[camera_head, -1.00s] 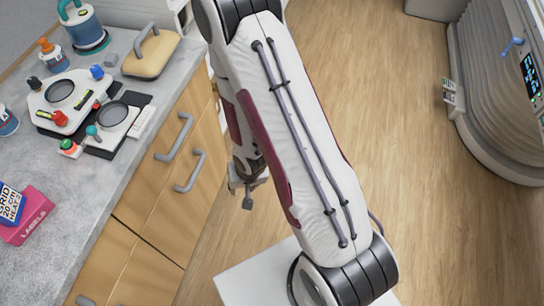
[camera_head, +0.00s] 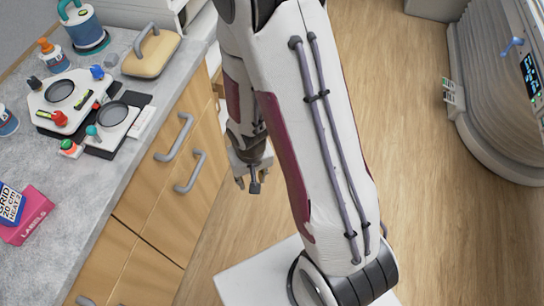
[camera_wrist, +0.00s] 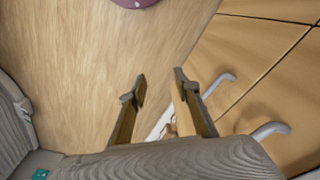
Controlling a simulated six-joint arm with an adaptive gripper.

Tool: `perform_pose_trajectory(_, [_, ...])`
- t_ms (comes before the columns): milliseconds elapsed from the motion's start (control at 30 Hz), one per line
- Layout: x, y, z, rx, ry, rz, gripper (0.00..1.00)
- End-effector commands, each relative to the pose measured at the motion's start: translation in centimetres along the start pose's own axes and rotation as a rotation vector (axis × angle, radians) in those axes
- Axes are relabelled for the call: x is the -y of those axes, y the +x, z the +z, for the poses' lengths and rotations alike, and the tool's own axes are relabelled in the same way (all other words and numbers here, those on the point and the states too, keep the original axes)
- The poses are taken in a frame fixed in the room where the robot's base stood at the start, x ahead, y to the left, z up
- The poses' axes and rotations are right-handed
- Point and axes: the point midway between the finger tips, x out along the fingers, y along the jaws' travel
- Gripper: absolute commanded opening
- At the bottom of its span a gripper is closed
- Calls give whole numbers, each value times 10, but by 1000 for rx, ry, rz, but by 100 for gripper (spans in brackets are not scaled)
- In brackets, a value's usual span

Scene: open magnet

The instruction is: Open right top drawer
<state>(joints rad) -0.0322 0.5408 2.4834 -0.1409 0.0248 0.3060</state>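The counter's wooden front has two drawers towards the far end in the head view. The top drawer (camera_head: 148,185) has a grey bar handle (camera_head: 178,137) just below the counter edge. A second grey handle (camera_head: 191,171) sits lower, on the front beneath. Both fronts look closed. My gripper (camera_head: 248,185) hangs to the right of the handles, apart from the cabinet. In the wrist view my gripper (camera_wrist: 160,86) has its fingers spread and nothing between them. Two grey handles show right of the fingers, one upper (camera_wrist: 218,84) and one lower (camera_wrist: 271,130); I cannot tell which belongs to the top drawer.
The grey countertop (camera_head: 85,190) holds a pink labels box (camera_head: 25,217), bottles and a white device (camera_head: 65,95). A tan case (camera_head: 151,53) lies at the back. Wooden floor (camera_head: 400,90) is open to the right of my arm.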

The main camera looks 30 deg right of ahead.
Motion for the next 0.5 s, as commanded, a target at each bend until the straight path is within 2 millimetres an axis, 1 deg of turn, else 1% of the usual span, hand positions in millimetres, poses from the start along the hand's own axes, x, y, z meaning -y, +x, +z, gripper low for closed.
perform_pose_trajectory(500, [-8, -43, 8, 40, -46, 26, 32])
